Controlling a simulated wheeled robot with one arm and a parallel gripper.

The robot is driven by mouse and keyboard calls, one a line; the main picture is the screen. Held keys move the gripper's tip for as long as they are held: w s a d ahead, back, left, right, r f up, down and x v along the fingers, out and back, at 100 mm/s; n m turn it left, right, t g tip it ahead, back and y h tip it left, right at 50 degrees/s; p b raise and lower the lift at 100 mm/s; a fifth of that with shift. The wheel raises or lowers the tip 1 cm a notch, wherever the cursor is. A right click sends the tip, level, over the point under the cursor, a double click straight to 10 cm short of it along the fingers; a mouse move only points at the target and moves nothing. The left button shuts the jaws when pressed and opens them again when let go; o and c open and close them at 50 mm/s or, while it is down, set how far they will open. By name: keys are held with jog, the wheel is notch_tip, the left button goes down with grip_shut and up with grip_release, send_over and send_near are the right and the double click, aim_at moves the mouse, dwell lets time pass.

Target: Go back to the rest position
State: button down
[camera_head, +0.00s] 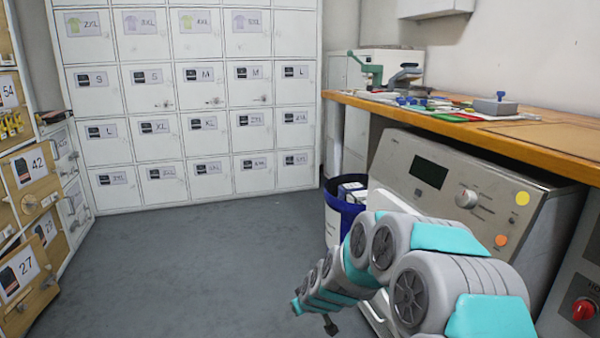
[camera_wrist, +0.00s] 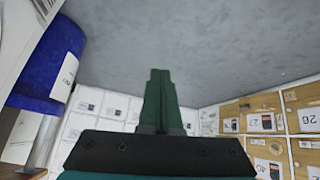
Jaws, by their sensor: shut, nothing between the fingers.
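My arm reaches in from the lower right of the head view, in grey and turquoise links, and passes in front of the washing machine-like appliance. My gripper (camera_head: 330,325) shows only as a small dark tip at the bottom of the head view, low over the floor. In the wrist view my gripper (camera_wrist: 160,74) has its two green fingers pressed together, with nothing between them. The wrist picture appears upside down, with the floor at the top.
White lockers (camera_head: 190,190) line the back. Wooden lockers (camera_head: 30,170) stand at the left. A blue bin (camera_head: 348,200) stands beside the grey appliance (camera_head: 430,185), close to my arm. A wooden worktop (camera_head: 460,125) is above it. The grey floor (camera_head: 170,270) at left is clear.

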jog(key=s+d+r+m+g+h, duration=0.1)
jog(key=s+d+r, duration=0.4)
jog(key=s, duration=1)
jog(key=s+d+r+m+g+h+p, duration=0.1)
jog(key=s+d+r+m+g, duration=0.2)
jog(key=s, duration=1.2)
jog(key=s+d+r+m+g+h+p, duration=0.1)
jog(key=s+d+r+g, duration=0.3)
jog(key=s, duration=1.1)
jog(key=d+r+m, duration=0.1)
jog(key=d+r, duration=0.2)
jog(key=shift+s+d+r+m+g, duration=0.15)
jog(key=shift+s+d+m+g, duration=0.1)
jog(key=shift+s+m+g, duration=0.1)
jog(key=shift+d, duration=0.1)
